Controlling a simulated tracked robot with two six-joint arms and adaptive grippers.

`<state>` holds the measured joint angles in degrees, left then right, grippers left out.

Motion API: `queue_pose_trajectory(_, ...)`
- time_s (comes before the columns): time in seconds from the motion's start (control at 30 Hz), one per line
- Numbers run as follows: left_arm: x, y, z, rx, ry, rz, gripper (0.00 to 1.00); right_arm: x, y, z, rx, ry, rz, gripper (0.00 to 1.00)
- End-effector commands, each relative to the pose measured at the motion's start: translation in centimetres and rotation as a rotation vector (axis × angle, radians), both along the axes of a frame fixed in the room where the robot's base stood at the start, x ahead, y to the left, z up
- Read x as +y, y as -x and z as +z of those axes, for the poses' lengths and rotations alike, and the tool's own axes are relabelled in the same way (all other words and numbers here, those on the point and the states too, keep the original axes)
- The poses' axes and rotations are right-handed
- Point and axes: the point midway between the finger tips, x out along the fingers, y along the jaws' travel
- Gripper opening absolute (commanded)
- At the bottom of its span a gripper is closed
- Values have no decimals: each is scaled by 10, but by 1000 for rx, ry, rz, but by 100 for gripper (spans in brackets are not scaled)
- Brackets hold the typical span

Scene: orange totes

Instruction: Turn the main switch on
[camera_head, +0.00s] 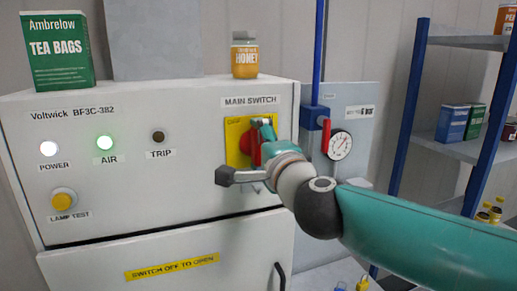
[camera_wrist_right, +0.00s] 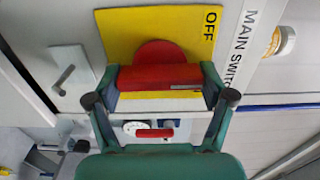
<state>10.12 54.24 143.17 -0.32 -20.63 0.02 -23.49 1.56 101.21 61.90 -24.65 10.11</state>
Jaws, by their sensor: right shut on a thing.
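The main switch is a red rotary handle (camera_head: 245,142) on a yellow plate (camera_head: 232,128), on the front of a pale cabinet below the MAIN SWITCH label (camera_head: 250,101). In the right wrist view the red handle (camera_wrist_right: 155,77) lies between the two teal fingers of my right gripper (camera_wrist_right: 160,88), which is shut on it. The word OFF (camera_wrist_right: 209,27) shows on the plate's corner. The handle stands about upright on the cabinet. In the head view my right gripper (camera_head: 262,145) covers part of the handle and plate. My left gripper is out of view.
The POWER lamp (camera_head: 48,148) and green AIR lamp (camera_head: 104,143) are lit; TRIP (camera_head: 158,137) is dark. A tea box (camera_head: 58,50) and honey jar (camera_head: 245,55) stand on top. A gauge (camera_head: 340,146) and red-handled valve (camera_head: 325,135) are close right. Shelves (camera_head: 465,150) stand farther right.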

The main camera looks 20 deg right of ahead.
Motion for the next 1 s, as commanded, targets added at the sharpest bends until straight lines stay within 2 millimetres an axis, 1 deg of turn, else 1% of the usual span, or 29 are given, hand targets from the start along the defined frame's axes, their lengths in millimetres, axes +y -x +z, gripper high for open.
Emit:
queue_pose_trajectory(0.03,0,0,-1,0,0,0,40,0,-1,-5,9,-9,-2,46)
queue_pose_trajectory(0.5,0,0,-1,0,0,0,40,0,-1,-6,13,-30,-2,46)
queue_pose_trajectory(0.53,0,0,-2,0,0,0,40,0,-1,-6,13,-30,-2,83)
queue_pose_trajectory(0.63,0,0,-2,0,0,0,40,0,-1,-6,12,-28,-1,99)
queue_pose_trajectory(1.0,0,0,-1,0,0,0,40,0,1,-2,5,-25,0,100)
